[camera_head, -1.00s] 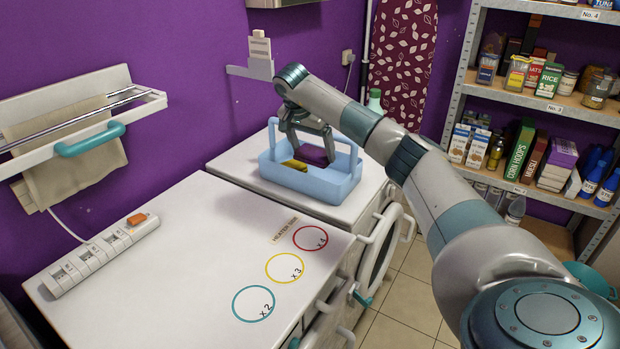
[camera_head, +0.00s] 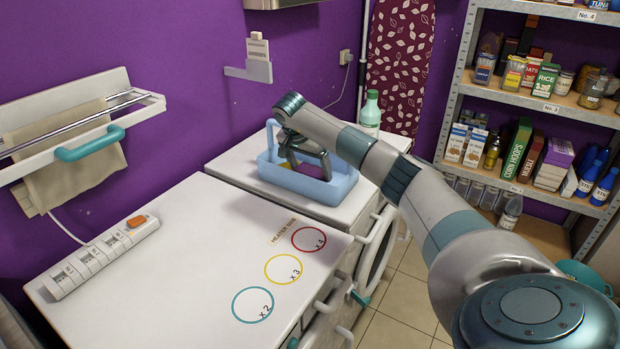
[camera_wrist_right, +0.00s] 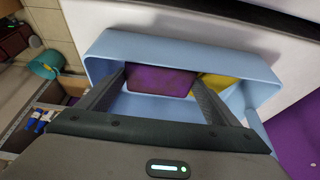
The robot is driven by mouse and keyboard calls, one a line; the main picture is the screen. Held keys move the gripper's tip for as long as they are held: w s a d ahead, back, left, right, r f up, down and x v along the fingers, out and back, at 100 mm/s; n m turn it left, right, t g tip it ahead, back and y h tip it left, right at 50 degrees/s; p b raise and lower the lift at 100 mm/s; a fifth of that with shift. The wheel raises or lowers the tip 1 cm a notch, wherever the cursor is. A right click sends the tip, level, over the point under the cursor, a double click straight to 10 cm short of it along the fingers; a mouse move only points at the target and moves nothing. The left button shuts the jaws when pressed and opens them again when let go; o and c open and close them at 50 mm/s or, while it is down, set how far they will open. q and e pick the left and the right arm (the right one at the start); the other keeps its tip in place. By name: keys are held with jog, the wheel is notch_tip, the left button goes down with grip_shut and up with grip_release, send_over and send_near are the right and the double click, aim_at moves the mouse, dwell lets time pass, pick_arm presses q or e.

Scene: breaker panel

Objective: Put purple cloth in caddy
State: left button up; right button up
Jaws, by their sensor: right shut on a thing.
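The light blue caddy (camera_head: 325,188) stands on the white appliance top, and its wall also shows in the wrist view (camera_wrist_right: 180,46). My right gripper (camera_head: 310,170) reaches down into the caddy from above, with its fingertips inside the walls. It is shut on the purple cloth (camera_wrist_right: 160,81), which spans between the two fingers in the wrist view. In the head view the cloth (camera_head: 311,170) is mostly covered by the gripper. A yellow item (camera_wrist_right: 222,86) lies in the caddy beside the cloth. My left gripper is out of view.
A green bottle (camera_head: 370,110) stands behind the caddy. The white counter (camera_head: 190,255) in front has coloured circles and a power strip (camera_head: 98,258). A towel rack (camera_head: 85,125) is on the left wall. Stocked shelves (camera_head: 545,105) stand at the right.

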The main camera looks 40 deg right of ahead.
aim_at(308, 173)
jog(key=shift+f, duration=0.3)
notch_tip(308, 173, down, 3)
jog(key=shift+f+p, duration=0.1)
jog(key=shift+p, duration=0.4)
jog(key=shift+f, duration=0.15)
jog(key=o, duration=0.9)
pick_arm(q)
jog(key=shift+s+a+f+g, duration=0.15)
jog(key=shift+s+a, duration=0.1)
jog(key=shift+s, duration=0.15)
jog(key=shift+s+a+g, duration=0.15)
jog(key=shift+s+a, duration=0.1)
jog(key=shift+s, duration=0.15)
